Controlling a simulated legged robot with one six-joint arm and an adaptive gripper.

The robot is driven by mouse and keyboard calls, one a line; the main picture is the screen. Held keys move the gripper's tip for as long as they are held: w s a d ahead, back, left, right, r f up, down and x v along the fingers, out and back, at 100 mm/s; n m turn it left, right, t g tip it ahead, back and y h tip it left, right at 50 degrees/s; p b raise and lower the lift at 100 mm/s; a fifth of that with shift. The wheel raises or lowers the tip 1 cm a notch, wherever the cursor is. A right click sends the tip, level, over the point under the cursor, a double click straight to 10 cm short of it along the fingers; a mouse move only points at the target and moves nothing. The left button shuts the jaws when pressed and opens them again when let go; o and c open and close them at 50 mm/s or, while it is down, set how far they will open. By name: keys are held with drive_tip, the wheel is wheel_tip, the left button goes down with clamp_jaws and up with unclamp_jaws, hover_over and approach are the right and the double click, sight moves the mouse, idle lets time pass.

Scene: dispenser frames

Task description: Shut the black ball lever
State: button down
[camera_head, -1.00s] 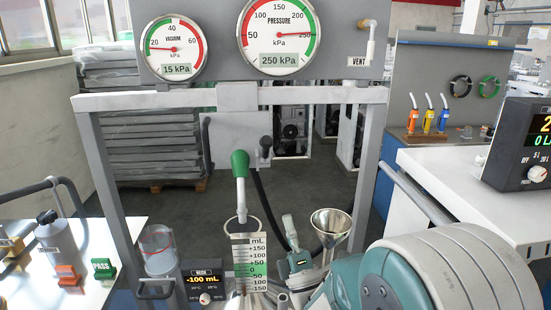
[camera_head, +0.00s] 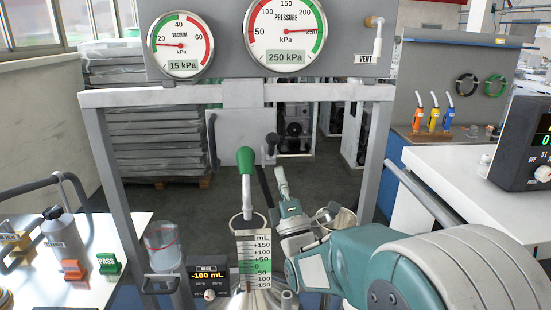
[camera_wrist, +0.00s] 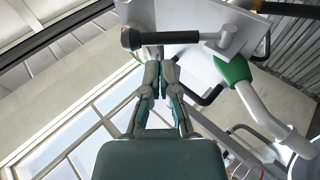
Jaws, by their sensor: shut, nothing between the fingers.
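The black ball lever (camera_head: 271,141) sticks out from the grey panel below the gauges, just right of the green-handled spout. In the wrist view the black lever (camera_wrist: 165,38) lies across the top, with its knobbed end to the left. My gripper (camera_head: 281,174) points up, below the lever in the head view. In the wrist view my gripper (camera_wrist: 161,62) has its fingers together and empty, with tips close below the lever; contact cannot be told.
The green-handled spout (camera_head: 246,162) is close left of my gripper; it also shows in the wrist view (camera_wrist: 236,70). The grey frame's post (camera_head: 373,150) is to the right. The measuring scale (camera_head: 254,262) is below the spout.

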sight(273, 148)
drive_tip(key=shift+x, duration=2.15)
drive_tip(key=shift+w+r+m+g+h, duration=0.15)
drive_tip(key=shift+r+m+g+h, duration=0.15)
drive_tip(key=shift+r+g+h, duration=0.1)
drive_tip(key=shift+w+r+m+g+h, duration=0.4)
drive_tip(key=shift+r+g+h, duration=0.2)
drive_tip(key=shift+r+g, duration=0.15)
drive_tip(key=w+g, duration=0.1)
drive_tip(key=r+m+g+h, duration=0.1)
drive_tip(key=g, duration=0.1)
drive_tip(key=shift+w+r, duration=0.2)
drive_tip(key=shift+w, duration=0.15)
drive_tip(key=shift+w+g, duration=0.25)
drive_tip(key=shift+w, duration=0.05)
drive_tip(key=shift+w+r, duration=0.35)
drive_tip(key=shift+w, duration=0.35)
drive_tip(key=shift+w+r, duration=0.15)
drive_tip(key=shift+r, duration=0.2)
drive_tip(key=shift+f, duration=0.1)
